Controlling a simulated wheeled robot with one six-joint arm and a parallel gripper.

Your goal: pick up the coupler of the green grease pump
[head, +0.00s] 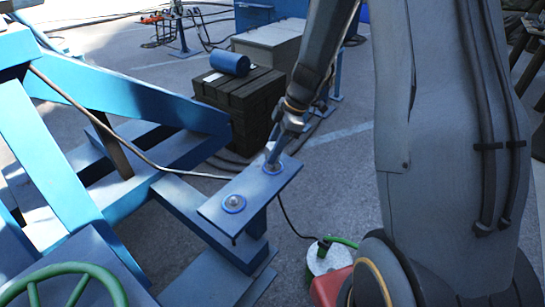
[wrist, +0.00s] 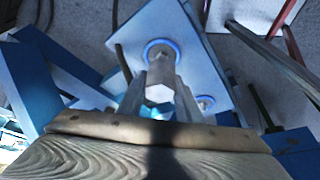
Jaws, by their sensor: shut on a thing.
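My gripper (head: 271,153) is at the far end of a small blue plate on a post (head: 254,190). In the wrist view its fingers (wrist: 160,95) are shut on a silvery metal coupler (wrist: 158,92) with a hexagonal shape. A blue ring (wrist: 162,50) lies on the plate just behind the coupler. I cannot tell whether the coupler still touches the plate. A second metal fitting in a blue ring (head: 233,202) stands at the plate's near end. A red-bodied pump with a pale drum and a green hose (head: 328,262) stands on the ground, partly hidden by my arm.
A big blue steel frame (head: 140,100) fills the left, with a green handwheel (head: 65,285) at the bottom. A dark block stack (head: 237,105) carrying a blue cylinder (head: 230,63) stands behind the plate. A thin black line runs from the plate to the pump.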

